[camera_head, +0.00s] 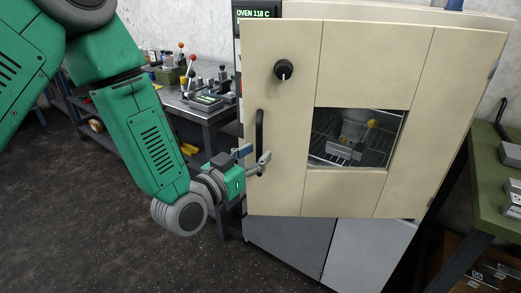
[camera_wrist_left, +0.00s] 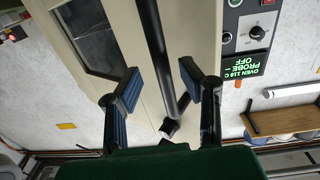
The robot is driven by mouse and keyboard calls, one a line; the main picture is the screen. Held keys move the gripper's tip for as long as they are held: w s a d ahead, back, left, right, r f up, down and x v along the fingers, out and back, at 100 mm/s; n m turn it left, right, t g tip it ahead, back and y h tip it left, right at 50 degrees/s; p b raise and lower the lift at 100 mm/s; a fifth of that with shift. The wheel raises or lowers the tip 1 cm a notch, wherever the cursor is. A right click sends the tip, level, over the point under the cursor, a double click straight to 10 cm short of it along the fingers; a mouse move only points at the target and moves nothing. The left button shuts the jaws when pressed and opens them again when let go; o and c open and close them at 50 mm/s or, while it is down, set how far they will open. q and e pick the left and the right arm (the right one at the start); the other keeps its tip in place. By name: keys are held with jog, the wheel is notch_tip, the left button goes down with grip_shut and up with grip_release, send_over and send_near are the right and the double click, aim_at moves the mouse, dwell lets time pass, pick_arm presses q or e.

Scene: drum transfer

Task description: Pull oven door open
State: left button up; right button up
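The oven door (camera_head: 280,180) is a cream panel with a black knob (camera_head: 284,69) and a window (camera_head: 355,138) showing a wire rack with things inside. I cannot tell whether there is a gap at its edge. The black vertical door handle (camera_head: 259,128) is on the door's left side; it also shows in the left wrist view (camera_wrist_left: 154,50). My left gripper (camera_head: 254,157) is at the handle's lower part. In the left wrist view its blue-padded fingers (camera_wrist_left: 159,88) are spread, one on each side of the bar, with gaps visible. My right gripper is out of view.
A display (camera_head: 257,13) reads OVEN 118 C. A metal workbench (camera_head: 210,112) with tools stands behind my left arm. A green table (camera_head: 495,180) stands close on the right. Grey cabinets (camera_head: 365,255) are under the oven. The dark floor at left front is clear.

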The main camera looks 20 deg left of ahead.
pick_arm(q)
jog(key=shift+x, duration=0.9)
jog(key=shift+w, duration=0.2)
jog(key=shift+a+f, duration=0.1)
jog(key=shift+a, duration=0.1)
jog(key=shift+a, duration=0.1)
jog(key=c, duration=0.5)
grip_shut()
jog(key=shift+d, duration=0.25)
jog(key=shift+s, duration=0.1)
